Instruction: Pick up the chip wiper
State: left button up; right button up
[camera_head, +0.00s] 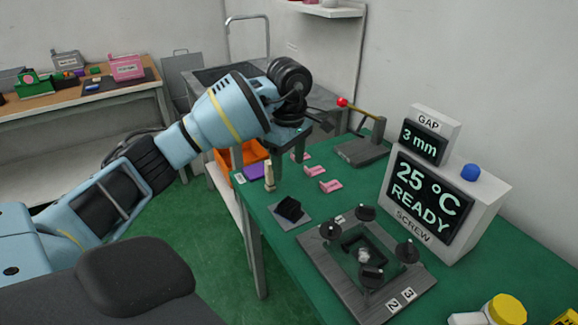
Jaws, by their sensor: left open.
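I cannot tell for sure which thing is the chip wiper. A small upright beige piece (269,177) stands near the left edge of the green table. A black block (290,208) sits on a grey pad (278,219) just in front of it. My left gripper (322,121) is above the back part of the table, apart from both, and its jaws are open. Its fingers are small and partly hidden by the dark wrist. My right gripper is not in view.
Pink pieces (330,186) lie behind the black block. A dark fixture plate with knobs (310,239) stands in front, beside a white display box (486,205). A red-knobbed lever (342,102) stands at the back. An orange bin (238,155) is by the table's left edge.

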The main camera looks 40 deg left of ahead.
aim_at(270, 185)
jog(key=u, duration=1.3)
